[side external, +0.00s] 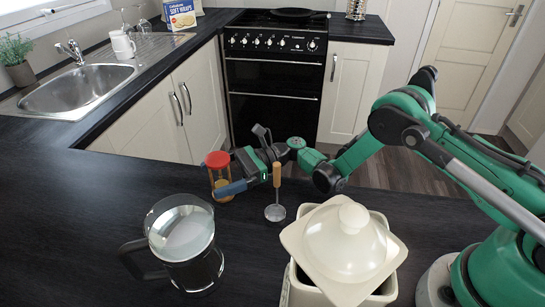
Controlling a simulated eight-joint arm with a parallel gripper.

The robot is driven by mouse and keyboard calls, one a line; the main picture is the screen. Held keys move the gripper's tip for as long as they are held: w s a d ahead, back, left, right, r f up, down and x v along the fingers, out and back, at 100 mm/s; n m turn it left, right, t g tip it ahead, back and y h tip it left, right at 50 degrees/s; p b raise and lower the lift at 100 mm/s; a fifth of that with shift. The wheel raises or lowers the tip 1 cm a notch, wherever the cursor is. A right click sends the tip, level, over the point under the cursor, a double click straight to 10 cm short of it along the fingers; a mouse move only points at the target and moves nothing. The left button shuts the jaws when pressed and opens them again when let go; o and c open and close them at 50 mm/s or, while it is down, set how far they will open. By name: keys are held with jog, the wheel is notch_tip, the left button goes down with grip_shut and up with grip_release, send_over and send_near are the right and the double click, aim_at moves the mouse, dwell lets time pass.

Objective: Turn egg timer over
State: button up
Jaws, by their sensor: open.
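The egg timer (219,181) stands upright on the dark counter, left of centre. It has a red top, an amber glass middle and a light base. My gripper (226,172) reaches in from the right at the timer's height, its jaws apart. The near finger passes in front of the timer's lower part. The far finger is mostly hidden, and I cannot tell whether either finger touches the timer.
A small ladle with a wooden handle (277,176) stands close to my gripper's near side. A French press (185,243) is at front left. A cream canister with a tilted lid (341,244) is at front right. The counter left of the timer is clear.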

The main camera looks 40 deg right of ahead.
aim_at(217, 158)
jog(key=c, duration=1)
jog(key=shift+r, duration=3.75)
